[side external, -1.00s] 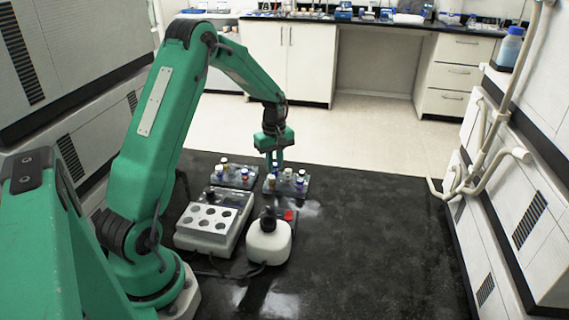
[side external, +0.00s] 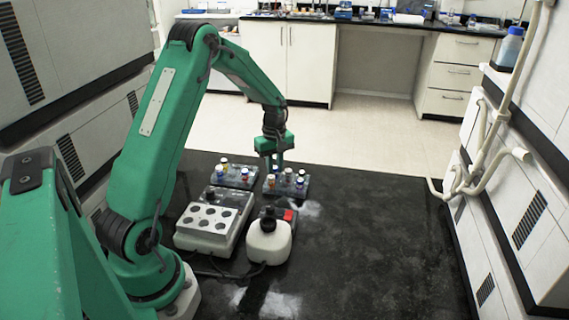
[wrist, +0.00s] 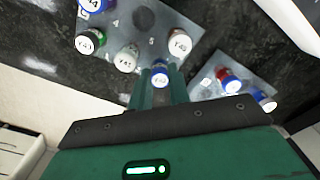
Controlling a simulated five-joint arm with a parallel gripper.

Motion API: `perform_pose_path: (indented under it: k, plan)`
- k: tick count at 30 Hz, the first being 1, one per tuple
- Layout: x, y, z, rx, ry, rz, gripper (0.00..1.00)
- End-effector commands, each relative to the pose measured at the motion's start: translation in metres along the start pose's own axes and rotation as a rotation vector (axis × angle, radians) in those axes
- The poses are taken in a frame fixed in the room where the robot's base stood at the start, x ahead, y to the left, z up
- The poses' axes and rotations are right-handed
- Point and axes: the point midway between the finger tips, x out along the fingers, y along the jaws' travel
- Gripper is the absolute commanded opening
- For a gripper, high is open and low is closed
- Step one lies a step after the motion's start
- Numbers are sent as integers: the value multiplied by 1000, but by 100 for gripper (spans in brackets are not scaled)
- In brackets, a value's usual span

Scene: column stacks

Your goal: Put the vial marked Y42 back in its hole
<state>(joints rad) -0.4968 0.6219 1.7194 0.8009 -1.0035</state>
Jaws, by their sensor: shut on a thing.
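My gripper (side external: 273,168) is over the front rack (side external: 293,191) in the side external view, fingers pointing down. In the wrist view its fingers (wrist: 160,80) are shut on a vial with a blue-edged white cap (wrist: 160,68); its mark is too small to read surely. The vial is by the edge of the larger-looking rack (wrist: 200,60). That rack holds several capped vials, among them a green-edged one (wrist: 90,41) and white ones (wrist: 126,58) and (wrist: 180,42). A dark round opening (wrist: 143,18) shows among them. I cannot tell whether the held vial's lower end is in a hole.
The right of the black bench is clear.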

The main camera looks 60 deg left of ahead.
Motion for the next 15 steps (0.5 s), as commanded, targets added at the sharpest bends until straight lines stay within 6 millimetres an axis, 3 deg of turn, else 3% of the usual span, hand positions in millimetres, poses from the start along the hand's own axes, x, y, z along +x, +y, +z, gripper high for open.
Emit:
perform_pose_path:
  k: [5, 6, 9, 15]
  plan:
    - [0, 0, 0, 0, 0, 0, 2]
    - [0, 0, 0, 0, 0, 0, 22]
    - [0, 0, 0, 0, 0, 0, 42]
    - [0, 0, 0, 0, 0, 0, 44]
